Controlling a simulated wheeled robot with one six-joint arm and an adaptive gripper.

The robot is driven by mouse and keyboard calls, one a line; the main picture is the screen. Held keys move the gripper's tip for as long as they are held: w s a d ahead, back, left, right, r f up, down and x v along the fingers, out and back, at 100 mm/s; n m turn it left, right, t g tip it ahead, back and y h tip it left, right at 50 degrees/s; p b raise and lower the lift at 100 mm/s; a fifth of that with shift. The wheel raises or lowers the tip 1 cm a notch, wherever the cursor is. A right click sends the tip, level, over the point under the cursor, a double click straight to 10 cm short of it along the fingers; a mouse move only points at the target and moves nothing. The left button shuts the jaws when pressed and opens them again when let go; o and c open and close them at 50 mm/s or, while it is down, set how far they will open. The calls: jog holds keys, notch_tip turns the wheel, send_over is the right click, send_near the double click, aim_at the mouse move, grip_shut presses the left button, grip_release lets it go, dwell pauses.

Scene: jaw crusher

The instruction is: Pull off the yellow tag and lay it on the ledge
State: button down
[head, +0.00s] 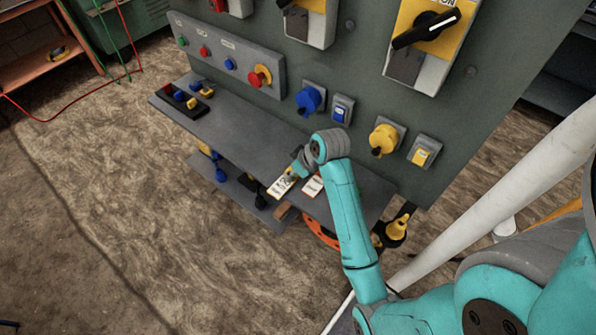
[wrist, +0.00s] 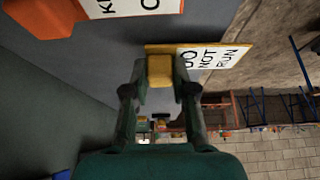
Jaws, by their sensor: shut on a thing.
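My gripper (head: 293,174) is shut on the yellow tag (head: 283,185), near the front edge of the grey ledge (head: 235,128). In the wrist view my gripper (wrist: 160,78) has its fingers closed at one end of the tag (wrist: 212,57). The tag has a yellow edge and a white face reading "DO NOT RUN". My wrist hides part of the ledge in the head view.
A red and white tag (head: 313,186) lies on the ledge close to my gripper. A dark block with coloured pieces (head: 187,97) sits at the ledge's left end. The panel (head: 360,85) with switches rises behind. The ledge's middle is clear. A lower shelf (head: 235,185) hangs below.

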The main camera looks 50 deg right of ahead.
jog(key=shift+f, duration=0.5)
jog(key=c, duration=0.9)
grip_release()
jog(key=shift+o, duration=0.2)
jog(key=s+v, duration=0.1)
jog(key=v, duration=1.1)
jog(key=shift+d, duration=0.3)
jog(key=shift+s+a+f, duration=0.1)
jog(key=shift+s, duration=0.05)
